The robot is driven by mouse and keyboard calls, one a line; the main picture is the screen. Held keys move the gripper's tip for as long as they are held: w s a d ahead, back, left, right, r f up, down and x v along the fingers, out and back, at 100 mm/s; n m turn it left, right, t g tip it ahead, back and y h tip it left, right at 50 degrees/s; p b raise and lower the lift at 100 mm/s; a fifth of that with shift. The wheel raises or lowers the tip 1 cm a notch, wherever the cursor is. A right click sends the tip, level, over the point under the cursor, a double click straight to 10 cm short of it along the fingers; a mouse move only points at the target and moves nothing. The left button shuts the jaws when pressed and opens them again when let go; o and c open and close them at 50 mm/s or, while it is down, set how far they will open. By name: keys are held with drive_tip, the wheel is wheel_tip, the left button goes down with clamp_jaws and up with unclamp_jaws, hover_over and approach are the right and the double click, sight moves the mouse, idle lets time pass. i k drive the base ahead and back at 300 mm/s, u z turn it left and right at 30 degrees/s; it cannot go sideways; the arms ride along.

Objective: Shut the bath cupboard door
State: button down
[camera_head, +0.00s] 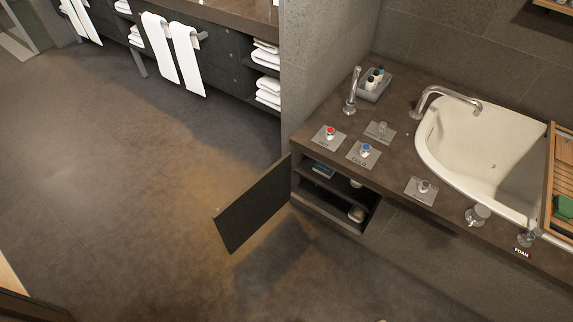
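The bath cupboard door (253,206) is a dark flat panel in the head view. It stands wide open, swung out to the left from the cupboard's left edge over the bare floor. The open cupboard (338,191) lies below the bath counter, with a shelf inside. A teal item (323,170) and a few pale items sit inside it. My gripper is not seen in this view.
The bath counter (395,142) above the cupboard carries red and blue knobs on plates, a tray of bottles (373,84) and taps. The bathtub (480,150) is at right. A vanity with hanging towels (187,55) stands at the back. The floor (120,190) at left is clear.

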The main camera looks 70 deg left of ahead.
sight(236, 221)
drive_tip(key=u, duration=4.05)
drive_tip(key=i, duration=3.35)
drive_tip(key=z, duration=4)
